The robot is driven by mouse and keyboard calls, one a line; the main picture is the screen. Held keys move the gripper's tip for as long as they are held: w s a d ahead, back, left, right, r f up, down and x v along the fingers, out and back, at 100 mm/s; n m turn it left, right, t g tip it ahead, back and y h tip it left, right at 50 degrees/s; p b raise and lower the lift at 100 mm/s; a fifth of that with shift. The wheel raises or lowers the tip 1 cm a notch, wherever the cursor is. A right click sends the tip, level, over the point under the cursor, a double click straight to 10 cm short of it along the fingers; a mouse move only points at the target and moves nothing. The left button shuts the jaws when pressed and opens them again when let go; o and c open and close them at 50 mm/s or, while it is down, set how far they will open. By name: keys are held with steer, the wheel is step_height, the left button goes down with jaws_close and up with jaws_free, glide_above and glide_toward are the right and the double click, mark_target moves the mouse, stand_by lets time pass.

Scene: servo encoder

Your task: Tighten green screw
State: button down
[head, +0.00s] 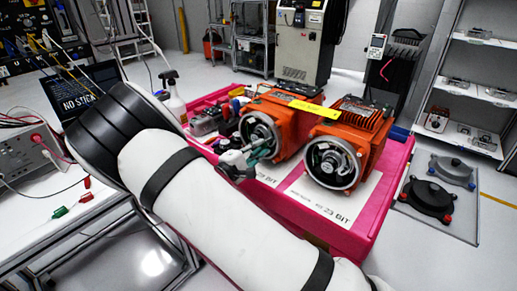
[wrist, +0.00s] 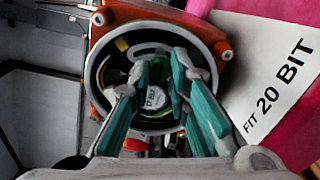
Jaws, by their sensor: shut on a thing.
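Two orange motors stand on a pink-topped cart, the left motor (head: 285,110) and the right motor (head: 365,128), each with an open round end facing me. My gripper (head: 266,147) is at the left motor's open end. In the wrist view its teal fingers (wrist: 165,64) reach into the round housing (wrist: 97,70) and are shut on a small part there. A pale round piece with dark lettering (wrist: 155,98) shows between the fingers, with a thin green edge near it. I cannot make out the green screw clearly; the fingers cover much of the opening.
A sheet marked "FIT 20 BIT" (wrist: 270,80) lies beside the motor on the pink cart top (head: 372,215). A workbench (head: 60,225) stands left; shelves (head: 480,85) stand right.

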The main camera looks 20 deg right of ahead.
steer(key=shift+s+f+m, duration=0.1)
steer(key=shift+f+m, duration=0.05)
steer(key=shift+m, duration=0.35)
steer(key=c, duration=1.5)
jaws_free()
steer(key=shift+a, duration=0.1)
steer(key=v, duration=1.2)
